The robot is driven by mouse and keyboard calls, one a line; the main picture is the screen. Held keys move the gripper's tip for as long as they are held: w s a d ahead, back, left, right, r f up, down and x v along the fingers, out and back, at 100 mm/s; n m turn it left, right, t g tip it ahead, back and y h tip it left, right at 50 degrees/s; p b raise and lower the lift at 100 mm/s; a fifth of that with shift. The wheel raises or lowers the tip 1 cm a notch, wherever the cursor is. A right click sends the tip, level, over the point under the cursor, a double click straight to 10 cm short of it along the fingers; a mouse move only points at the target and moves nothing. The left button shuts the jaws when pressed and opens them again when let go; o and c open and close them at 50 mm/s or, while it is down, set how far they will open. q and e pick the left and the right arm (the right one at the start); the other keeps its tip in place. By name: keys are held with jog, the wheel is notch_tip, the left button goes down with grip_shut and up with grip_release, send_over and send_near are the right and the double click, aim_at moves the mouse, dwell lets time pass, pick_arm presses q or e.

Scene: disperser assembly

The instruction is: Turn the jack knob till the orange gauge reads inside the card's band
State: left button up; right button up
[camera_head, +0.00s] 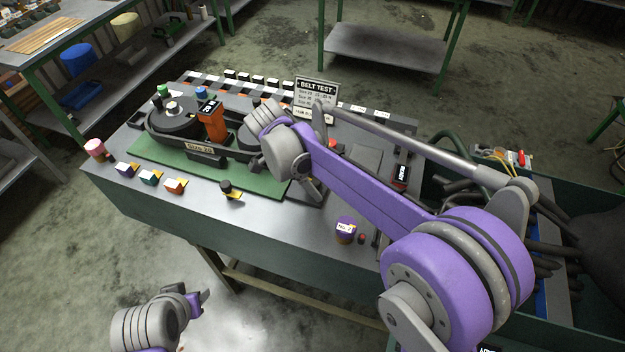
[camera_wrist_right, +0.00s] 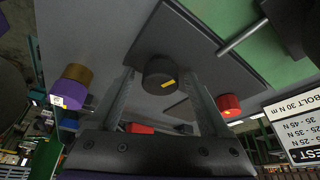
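The orange gauge (camera_head: 213,123) stands on the belt rig, and its dark display shows a number in the twenties in N; the last digit is hard to read. The BELT TEST card (camera_head: 317,95) stands behind and lists several size bands; a plate (camera_head: 199,149) on the rig reads Size 20. In the right wrist view, the black jack knob (camera_wrist_right: 160,74) with a yellow mark lies between the spread tips of my right gripper (camera_wrist_right: 162,88), with gaps on both sides. My right arm hides the knob in the head view. My left gripper (camera_head: 197,300) hangs apart from the table, lower left.
A purple cylinder (camera_head: 345,231) stands at the front right, and a black READY display (camera_head: 401,175) lies right of my arm. A red button (camera_wrist_right: 229,106) is near my right gripper.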

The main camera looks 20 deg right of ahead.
jog(key=shift+r, duration=0.1)
jog(key=v, duration=1)
jog(key=shift+a+r+p, duration=0.2)
jog(key=shift+r+p, duration=0.05)
jog(key=shift+p, duration=0.05)
jog(key=shift+f, duration=0.1)
